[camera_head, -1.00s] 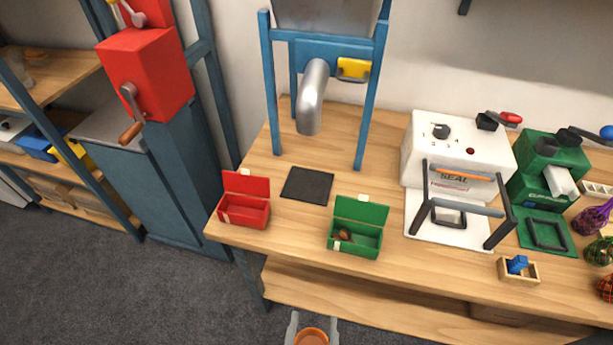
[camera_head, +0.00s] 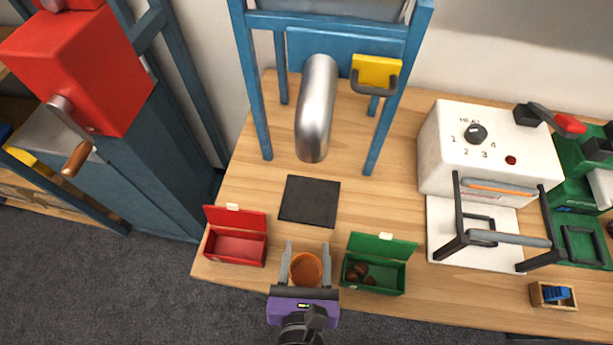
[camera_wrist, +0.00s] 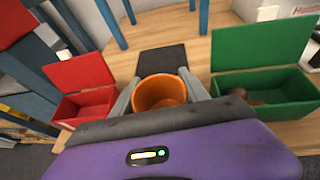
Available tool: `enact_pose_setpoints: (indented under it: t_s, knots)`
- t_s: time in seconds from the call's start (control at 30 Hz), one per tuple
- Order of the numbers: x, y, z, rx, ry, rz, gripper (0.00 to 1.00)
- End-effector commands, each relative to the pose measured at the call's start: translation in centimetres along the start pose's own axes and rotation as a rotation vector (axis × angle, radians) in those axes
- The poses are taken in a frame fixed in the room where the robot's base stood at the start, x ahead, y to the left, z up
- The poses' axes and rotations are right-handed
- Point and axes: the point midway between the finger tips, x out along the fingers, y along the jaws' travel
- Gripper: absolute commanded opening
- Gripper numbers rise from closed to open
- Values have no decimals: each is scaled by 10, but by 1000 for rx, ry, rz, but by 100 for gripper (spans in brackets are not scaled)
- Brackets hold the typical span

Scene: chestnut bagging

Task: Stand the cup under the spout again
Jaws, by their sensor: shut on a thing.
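My gripper (camera_head: 306,262) is shut on the orange cup (camera_head: 306,270), with one finger on each side of it. The cup is upright with its open mouth showing, and looks empty; it also shows in the wrist view (camera_wrist: 159,92). The cup is at the table's front edge, between the red box and the green box; I cannot tell how high it is held. The metal spout (camera_head: 315,110) hangs from the blue frame. A dark square mat (camera_head: 309,201) lies on the table below the spout, behind the cup.
An open red box (camera_head: 236,246) stands left of the cup, empty. An open green box (camera_head: 378,276) holds several chestnuts to the right. A white sealer (camera_head: 487,150) stands further right. The blue frame's legs (camera_head: 381,135) flank the spout. The wood between cup and mat is clear.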

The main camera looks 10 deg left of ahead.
Motion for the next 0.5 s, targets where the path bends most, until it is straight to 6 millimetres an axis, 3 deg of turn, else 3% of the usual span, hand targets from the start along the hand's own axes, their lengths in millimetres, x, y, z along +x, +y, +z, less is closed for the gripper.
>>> enact_pose_setpoints:
  t_s: [0.5]
  knots:
    - [109, 0, 48, 2, -4, -4, 12]
